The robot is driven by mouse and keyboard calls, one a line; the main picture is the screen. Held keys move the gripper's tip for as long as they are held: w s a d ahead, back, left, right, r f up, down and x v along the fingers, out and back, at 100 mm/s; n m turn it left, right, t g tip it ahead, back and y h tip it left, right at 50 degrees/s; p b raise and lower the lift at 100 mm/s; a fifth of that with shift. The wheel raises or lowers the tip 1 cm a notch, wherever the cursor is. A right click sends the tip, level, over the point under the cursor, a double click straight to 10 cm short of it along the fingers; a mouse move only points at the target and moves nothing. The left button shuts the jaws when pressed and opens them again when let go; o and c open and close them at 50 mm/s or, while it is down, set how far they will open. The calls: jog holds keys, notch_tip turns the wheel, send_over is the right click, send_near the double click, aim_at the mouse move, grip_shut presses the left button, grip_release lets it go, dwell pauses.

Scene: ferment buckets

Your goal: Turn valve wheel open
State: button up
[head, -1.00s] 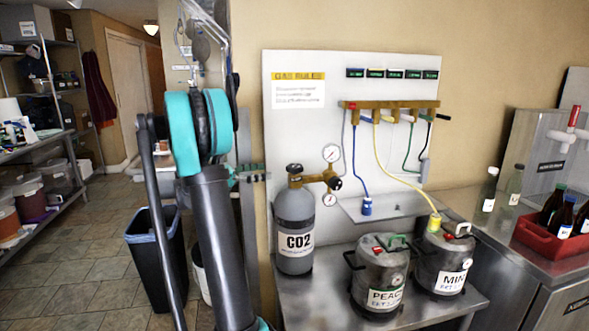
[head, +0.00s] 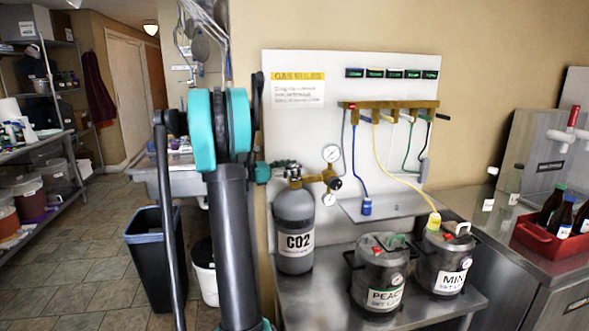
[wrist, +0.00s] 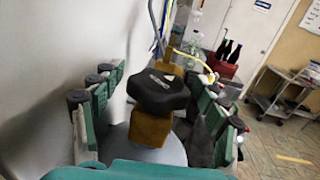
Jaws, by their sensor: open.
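The grey CO2 cylinder (head: 294,232) stands on the steel table's left end, with a brass valve (head: 293,172) on top. In the wrist view the black valve wheel (wrist: 160,92) sits on the brass valve body (wrist: 152,128). My gripper (wrist: 155,88) is open, with green fingers on the left and right of the wheel. Gaps show between the fingers and the wheel. In the head view my gripper (head: 284,164) is at the cylinder's top, reaching in from the left and hiding the wheel.
A brass regulator with gauges (head: 331,153) is right of the valve. Two metal kegs (head: 379,266) stand on the table. Hoses hang from a manifold (head: 392,105) on the white panel. A dark bin (head: 156,258) stands on the floor at left.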

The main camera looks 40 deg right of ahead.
jog(key=c, duration=1.2)
jog(key=shift+o, duration=0.2)
jog(key=shift+n+t+h, duration=0.3)
jog(key=shift+n+t, duration=0.1)
jog(key=shift+t, duration=0.2)
jog(key=n+t, duration=0.3)
jog(key=t, duration=0.2)
jog(key=shift+s+h, duration=0.1)
jog(key=shift+h, duration=0.3)
jog(key=shift+n+t+y, duration=0.3)
jog(key=shift+n+t, duration=1.5)
jog(key=shift+t, duration=1.1)
jog(key=o, duration=1.2)
jog(key=shift+c, duration=0.2)
